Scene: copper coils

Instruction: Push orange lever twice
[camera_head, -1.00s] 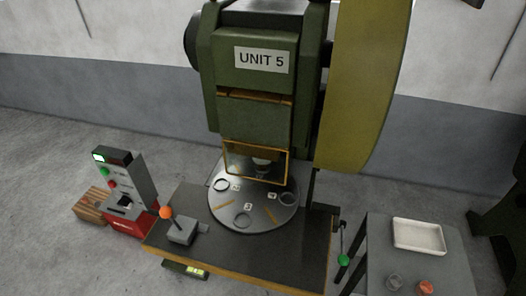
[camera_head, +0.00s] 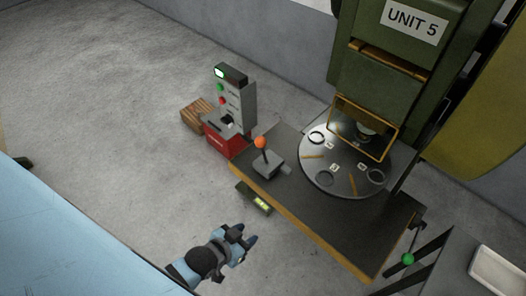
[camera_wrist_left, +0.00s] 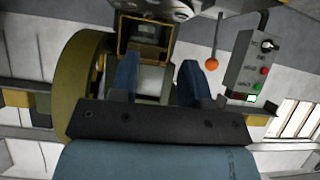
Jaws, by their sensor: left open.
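The orange lever (camera_head: 260,143) has a round orange knob on a dark stick. It rises from a grey box at the left corner of the dark machine table (camera_head: 307,214). In the left wrist view the orange knob (camera_wrist_left: 211,64) shows to the right of the fingers. My left gripper (camera_head: 245,240) is in front of and below the table's front left edge, apart from the lever. Its two blue fingers (camera_wrist_left: 157,82) are spread with nothing between them. My right gripper is not in view.
A control box (camera_head: 235,100) with buttons on a red base stands left of the table, beside a wooden block (camera_head: 197,114). A round dial plate (camera_head: 345,160) sits under the UNIT 5 press. A green-knobbed lever (camera_head: 407,259) hangs at the table's right.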

